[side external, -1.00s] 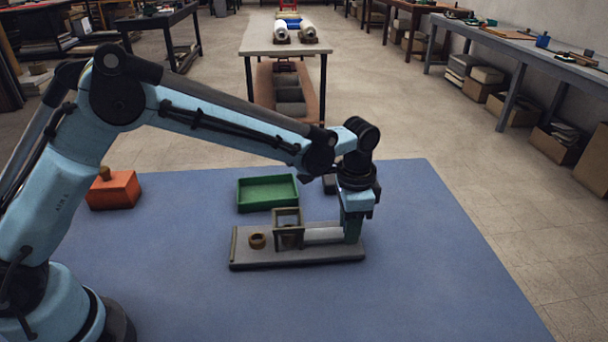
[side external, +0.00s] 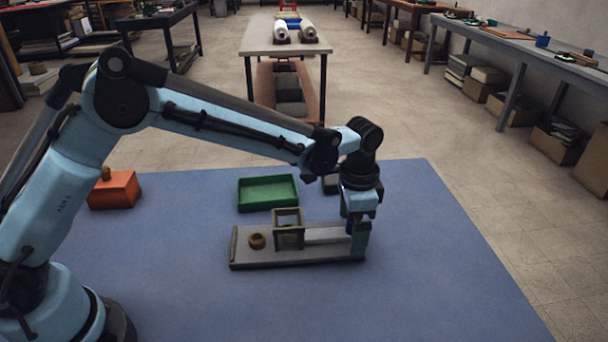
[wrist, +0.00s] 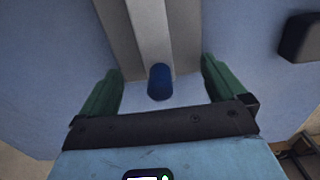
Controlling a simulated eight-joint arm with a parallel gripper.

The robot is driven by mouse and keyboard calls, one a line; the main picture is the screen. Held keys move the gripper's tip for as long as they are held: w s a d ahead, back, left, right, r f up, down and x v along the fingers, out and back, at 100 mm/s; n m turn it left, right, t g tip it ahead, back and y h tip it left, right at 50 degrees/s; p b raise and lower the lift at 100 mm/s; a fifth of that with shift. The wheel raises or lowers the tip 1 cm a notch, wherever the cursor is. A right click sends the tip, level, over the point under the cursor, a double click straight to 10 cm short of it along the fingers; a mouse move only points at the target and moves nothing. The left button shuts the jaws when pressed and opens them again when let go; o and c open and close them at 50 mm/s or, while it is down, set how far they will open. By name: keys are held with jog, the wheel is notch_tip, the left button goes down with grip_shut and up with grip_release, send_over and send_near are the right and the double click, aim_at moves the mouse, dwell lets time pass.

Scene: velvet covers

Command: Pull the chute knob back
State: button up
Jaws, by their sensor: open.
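The chute is a grey base board (side external: 300,256) with a small upright square frame (side external: 289,238) and a pale channel (side external: 325,233) running right from it. In the wrist view the blue chute knob (wrist: 160,82) stands at the near end of the channel (wrist: 150,35). My gripper (side external: 357,248) is open at the right end of the board. In the wrist view its green fingers (wrist: 161,75) are on either side of the knob, with a gap on both sides. A brown ring (side external: 257,241) sits on the board left of the frame.
A green tray (side external: 268,206) stands behind the board. An orange block with a knob (side external: 113,192) is at the left. A dark block (side external: 330,184) is behind my wrist and also shows in the wrist view (wrist: 300,38). The blue mat (side external: 440,270) is clear at the right and front.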

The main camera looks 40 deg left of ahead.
jog(key=shift+r, duration=3.5)
jog(key=shift+a+r, duration=0.1)
jog(key=s+a+r+n+t, duration=0.2)
jog(key=s+a+n+t, duration=0.1)
jog(key=s+a, duration=0.5)
jog(key=s+a+r+n+t, duration=0.2)
jog(key=s+a+n+t, duration=0.2)
jog(key=s+a, duration=0.5)
jog(key=shift+s+a+r+n, duration=0.2)
jog(key=shift+a+n, duration=0.25)
jog(key=shift+n, duration=0.55)
